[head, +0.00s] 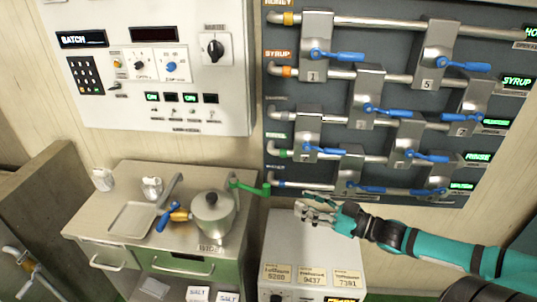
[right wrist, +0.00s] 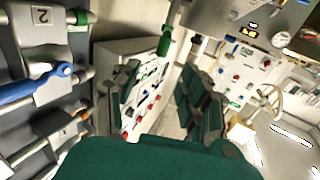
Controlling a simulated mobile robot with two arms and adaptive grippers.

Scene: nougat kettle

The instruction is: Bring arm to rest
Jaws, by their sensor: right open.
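My right arm (head: 430,244), teal and black, reaches in from the right in the head view. Its gripper (head: 304,209) is in front of the lower edge of the valve panel, above a low white cabinet and right of the green lever. In the right wrist view the two dark green fingers of this gripper (right wrist: 165,92) stand apart, with nothing held between them. My left arm and gripper do not show. A grey kettle (head: 212,215) with a lid stands on the counter, left of my right gripper and apart from it.
The valve panel (head: 395,88) carries pipes and several blue levers close above my right arm. A green lever (head: 250,188) sticks out beside the kettle. The counter (head: 95,213) holds a tray (head: 133,219). The white cabinet (head: 310,245) stands below my gripper. A control box (head: 150,100) hangs upper left.

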